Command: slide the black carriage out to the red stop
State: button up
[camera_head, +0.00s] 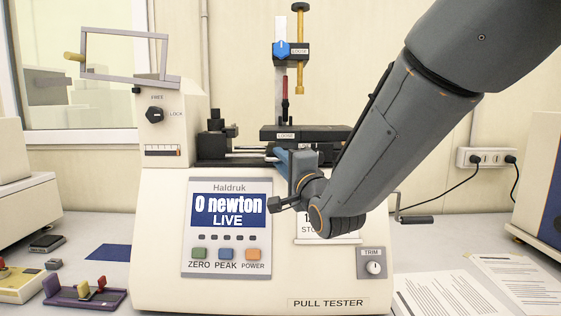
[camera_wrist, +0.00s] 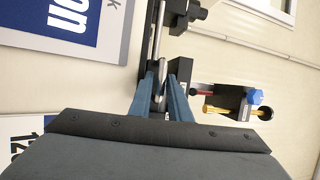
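The pull tester (camera_head: 160,240) has metal rails (camera_head: 250,155) along its top. A dark block (camera_head: 325,131) with a small label sits over the rails' right part, and black parts (camera_head: 214,146) sit at their left end. I cannot tell for certain which is the carriage. A small red-handled part (camera_head: 285,88) stands above the dark block; no other red stop is clear, and my arm hides the right end. My gripper (camera_head: 284,155) is at the rails' front. In the wrist view its blue fingers (camera_wrist: 163,85) straddle a silver rod and rounded piece (camera_wrist: 161,75); contact is unclear.
The display (camera_head: 230,210) reads 0 newton, LIVE. A post with a blue knob (camera_head: 282,49) and yellow screw (camera_head: 299,50) rises behind. A crank (camera_head: 415,219) juts out at right. A crank frame (camera_head: 122,36) stands at upper left. Papers (camera_head: 450,290) lie right.

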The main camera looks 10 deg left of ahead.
jog(key=b+v, duration=0.2)
jog(key=v, duration=0.5)
jog(key=shift+s+d+b, duration=0.25)
jog(key=shift+s+b, duration=0.05)
jog(key=shift+f, duration=0.1)
dwell(0.4)
